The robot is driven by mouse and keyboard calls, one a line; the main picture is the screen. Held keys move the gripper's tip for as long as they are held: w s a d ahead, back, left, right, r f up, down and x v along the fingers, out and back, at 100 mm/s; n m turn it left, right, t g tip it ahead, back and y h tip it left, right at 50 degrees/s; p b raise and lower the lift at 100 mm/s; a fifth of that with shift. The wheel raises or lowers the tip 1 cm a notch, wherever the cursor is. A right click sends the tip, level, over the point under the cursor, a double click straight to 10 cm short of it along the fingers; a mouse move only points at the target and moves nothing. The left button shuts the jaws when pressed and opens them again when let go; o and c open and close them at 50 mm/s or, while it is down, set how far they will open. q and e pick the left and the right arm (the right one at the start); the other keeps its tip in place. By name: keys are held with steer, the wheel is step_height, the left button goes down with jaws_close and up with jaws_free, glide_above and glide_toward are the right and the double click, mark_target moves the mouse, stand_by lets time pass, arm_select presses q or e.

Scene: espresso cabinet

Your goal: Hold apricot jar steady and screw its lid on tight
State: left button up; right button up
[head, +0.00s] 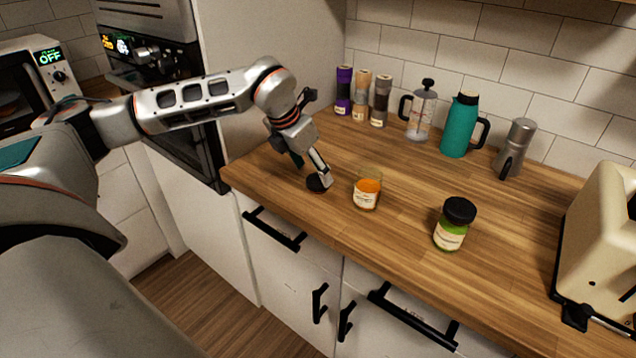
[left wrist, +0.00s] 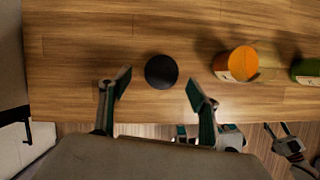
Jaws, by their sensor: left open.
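The apricot jar (head: 367,192) stands upright on the counter, without a lid, with orange content and a pale label. It also shows in the left wrist view (left wrist: 238,64). A black round lid (left wrist: 161,71) lies flat on the counter left of the jar; in the head view the lid (head: 318,186) is partly covered by my left gripper (head: 320,173). My left gripper is open above the lid; in the left wrist view its fingers (left wrist: 159,90) are apart, with the lid just beyond their tips. My right gripper (left wrist: 279,129) shows small beyond the counter's front edge, fingers apart and empty.
A green jar with a black lid (head: 453,229) stands right of the apricot jar. A cream toaster (head: 598,236) is at right. Counter between is clear.

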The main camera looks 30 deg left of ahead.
mark_target(317, 180)
arm_select(q)
steer(key=shift+x, duration=1.95)
steer(key=shift+s+d, duration=0.15)
steer(key=c, duration=1)
